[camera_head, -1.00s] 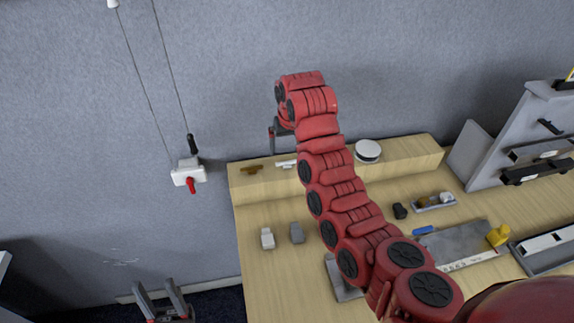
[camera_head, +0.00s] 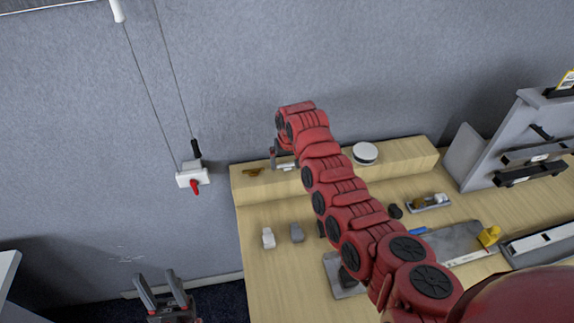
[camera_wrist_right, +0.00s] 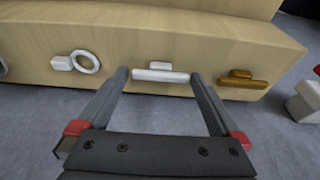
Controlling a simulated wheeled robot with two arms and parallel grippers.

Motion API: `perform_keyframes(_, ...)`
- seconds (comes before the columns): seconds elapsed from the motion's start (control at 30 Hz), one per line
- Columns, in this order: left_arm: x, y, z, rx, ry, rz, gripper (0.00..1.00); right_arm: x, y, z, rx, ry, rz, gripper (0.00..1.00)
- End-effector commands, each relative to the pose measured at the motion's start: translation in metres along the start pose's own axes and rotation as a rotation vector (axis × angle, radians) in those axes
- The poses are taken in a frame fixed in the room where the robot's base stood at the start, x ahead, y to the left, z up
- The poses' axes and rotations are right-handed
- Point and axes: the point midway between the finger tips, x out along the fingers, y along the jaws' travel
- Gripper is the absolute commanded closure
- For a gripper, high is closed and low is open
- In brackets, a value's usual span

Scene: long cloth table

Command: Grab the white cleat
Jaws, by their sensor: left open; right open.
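The white cleat (camera_wrist_right: 160,75) is on the face of the wooden ledge. In the right wrist view it lies between the two fingertips of my right gripper (camera_wrist_right: 160,77), which is open; I cannot tell whether they touch it. In the head view the cleat (camera_head: 286,166) is partly hidden by my right gripper (camera_head: 283,160). My left gripper (camera_head: 158,275) is open and empty, low at the left, away from the ledge.
A brown cleat (camera_wrist_right: 243,79) and a white ring-shaped piece (camera_wrist_right: 78,62) sit on the ledge (camera_head: 410,158) either side of the white cleat. A white box with a red handle (camera_head: 192,178) hangs on the left. Two small blocks (camera_head: 268,238) stand on the table.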

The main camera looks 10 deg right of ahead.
Motion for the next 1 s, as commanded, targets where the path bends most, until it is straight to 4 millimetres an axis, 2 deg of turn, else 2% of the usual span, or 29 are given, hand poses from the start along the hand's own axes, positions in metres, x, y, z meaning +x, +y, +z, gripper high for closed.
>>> perform_keyframes(0.07,0.000,0.000,0.000,0.000,0.000,0.000,0.50,0.000,0.000,0.000,0.000,0.000,0.000,0.02)
perform_keyframes(0.4,0.000,0.000,0.000,0.000,0.000,0.000,0.50,0.000,0.000,0.000,-0.001,-0.001,0.000,0.63)
perform_keyframes(0.77,-0.005,0.000,0.001,0.000,0.000,0.000,0.50,-0.003,0.000,-0.001,-0.001,0.000,0.000,0.63)
perform_keyframes(0.87,-0.013,0.001,0.002,0.000,0.000,0.000,0.50,-0.009,-0.001,-0.003,-0.001,0.003,0.000,0.63)
perform_keyframes(1.0,-0.035,0.002,0.006,0.000,0.000,0.000,0.50,-0.031,0.000,-0.011,-0.001,0.010,0.000,0.63)
